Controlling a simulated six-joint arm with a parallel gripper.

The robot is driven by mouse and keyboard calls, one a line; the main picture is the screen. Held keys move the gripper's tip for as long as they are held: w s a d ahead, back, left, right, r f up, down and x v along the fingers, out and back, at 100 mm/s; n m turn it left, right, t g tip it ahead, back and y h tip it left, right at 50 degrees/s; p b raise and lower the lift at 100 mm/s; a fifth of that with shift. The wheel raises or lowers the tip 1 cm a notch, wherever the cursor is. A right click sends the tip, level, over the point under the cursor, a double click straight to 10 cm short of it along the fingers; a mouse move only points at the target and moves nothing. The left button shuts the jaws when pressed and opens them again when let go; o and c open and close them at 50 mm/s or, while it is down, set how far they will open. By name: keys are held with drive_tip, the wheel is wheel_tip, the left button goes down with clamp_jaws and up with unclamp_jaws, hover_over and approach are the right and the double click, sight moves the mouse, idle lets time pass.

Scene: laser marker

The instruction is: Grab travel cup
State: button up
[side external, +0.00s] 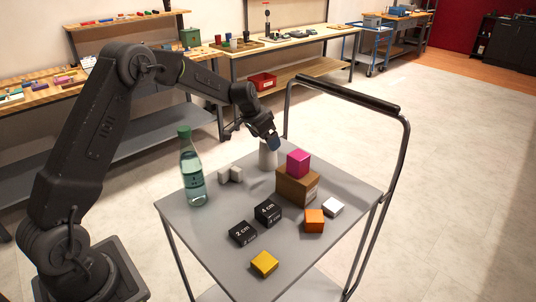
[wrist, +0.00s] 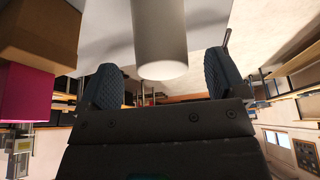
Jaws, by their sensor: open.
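The travel cup (side external: 267,156) is a plain light grey-white cylinder standing upright at the back of the grey cart top (side external: 200,222). In the side view my gripper (side external: 256,135) is at the cup's upper part, and one dark finger overlaps its top edge. In the wrist view the cup (wrist: 161,35) lies between the two dark textured fingertips of my gripper (wrist: 163,80), with a visible gap on each side. My gripper is open and holds nothing.
A brown box (side external: 297,187) with a magenta cube (side external: 298,163) on it stands right of the cup. Black, orange, white and yellow blocks lie nearer. A dark handle rail (side external: 345,95) rises behind.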

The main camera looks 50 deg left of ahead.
drive_tip(key=x, duration=0.4)
drive_tip(key=shift+s+a+f, duration=0.1)
drive_tip(key=shift+s, duration=0.05)
drive_tip(key=shift+c, duration=0.4)
drive_tip(key=c, duration=1)
